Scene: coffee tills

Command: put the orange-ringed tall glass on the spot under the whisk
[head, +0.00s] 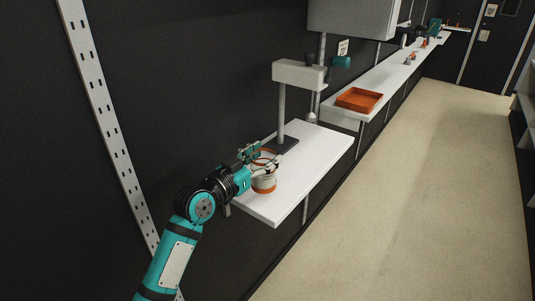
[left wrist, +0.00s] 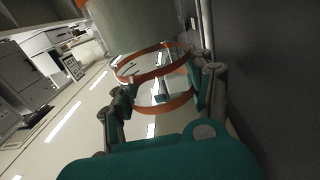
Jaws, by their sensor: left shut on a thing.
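My left gripper (head: 262,160) is shut on the orange-ringed tall glass (head: 268,151), low over the white shelf. In the left wrist view the clear glass (left wrist: 158,85) with its orange rings sits between my fingers. I cannot tell whether its foot touches the shelf. A mixer stand with a pale head (head: 298,73) and dark base (head: 283,145) stands just behind the glass. A thin metal part (head: 312,107) shows below the head's right end; I cannot make out clearly whether it is the whisk. My right gripper is not in view.
A pale jar with orange bands (head: 264,184) stands close in front of my gripper; a pale orange-rimmed body (left wrist: 130,25) is also near the glass in the wrist view. The white shelf (head: 310,165) is clear at right. An orange tray (head: 359,99) lies on the farther counter.

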